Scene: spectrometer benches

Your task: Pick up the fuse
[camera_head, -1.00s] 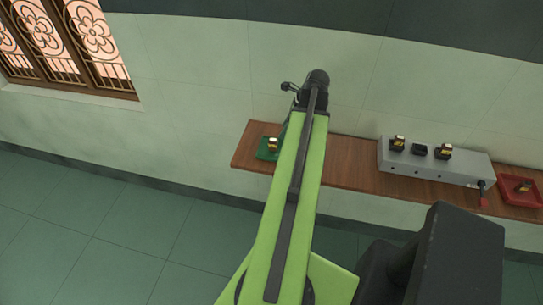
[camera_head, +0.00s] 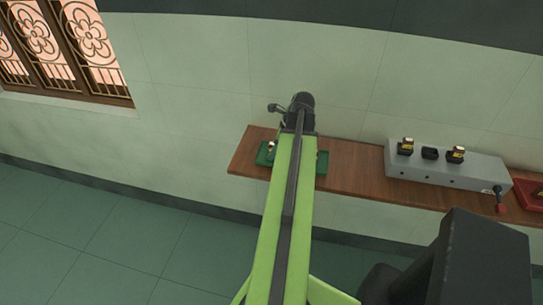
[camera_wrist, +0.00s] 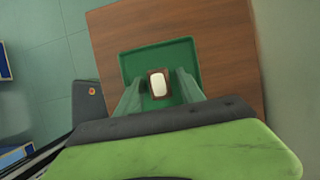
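In the wrist view, a fuse (camera_wrist: 158,84) with a white top and brown edging lies in a green tray (camera_wrist: 135,62). My gripper (camera_wrist: 159,78) is open, with one finger on each side of the fuse and a gap on both sides. Whether the fingertips are down at the fuse's height is hard to tell. In the head view, the fuse (camera_head: 271,146) shows partly at the left of the green tray (camera_head: 321,162), beside my arm. My arm covers the middle of that tray, and my fingers are hidden there.
A wooden shelf (camera_head: 350,175) runs along the wall. A grey box (camera_head: 440,173) with two fuse-like pieces, a dark socket (camera_head: 430,153) between them and a red-handled lever (camera_head: 499,205) stands to the right. A red tray (camera_head: 530,195) is at the right edge.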

